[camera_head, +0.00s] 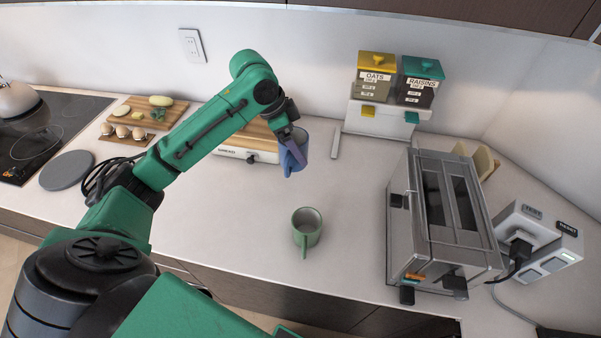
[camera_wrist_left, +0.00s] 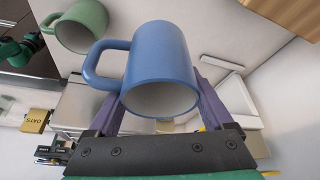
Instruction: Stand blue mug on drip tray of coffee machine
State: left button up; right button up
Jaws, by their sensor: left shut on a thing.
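The blue mug (camera_head: 291,150) is raised above the counter in the head view, right of the wooden board. My left gripper (camera_head: 293,158) is shut on it. In the left wrist view the blue mug (camera_wrist_left: 160,65) is between the two purple fingers, with its handle toward the left of the picture and its open mouth toward the gripper. One finger partly covers the mug in the head view. I cannot make out a coffee machine or its drip tray in either view. My right gripper is not in view.
A green mug (camera_head: 306,228) stands on the counter, nearer the front edge. The oats (camera_head: 375,78) and raisins (camera_head: 418,82) dispensers stand at the back. The middle of the counter is mostly clear.

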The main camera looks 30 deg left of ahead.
aim_at(295, 162)
pick_arm(q)
jog(key=f, duration=0.3)
jog(key=f+p, duration=0.1)
jog(key=f, duration=0.1)
jog(key=shift+s+f, duration=0.2)
jog(key=shift+s, duration=0.2)
jog(key=f, duration=0.2)
jog(key=f+p, duration=0.1)
jog(key=f, duration=0.2)
jog(key=w+f, duration=0.1)
jog(key=f, duration=0.2)
jog(key=shift+f, duration=0.2)
jog(key=o, duration=1.5)
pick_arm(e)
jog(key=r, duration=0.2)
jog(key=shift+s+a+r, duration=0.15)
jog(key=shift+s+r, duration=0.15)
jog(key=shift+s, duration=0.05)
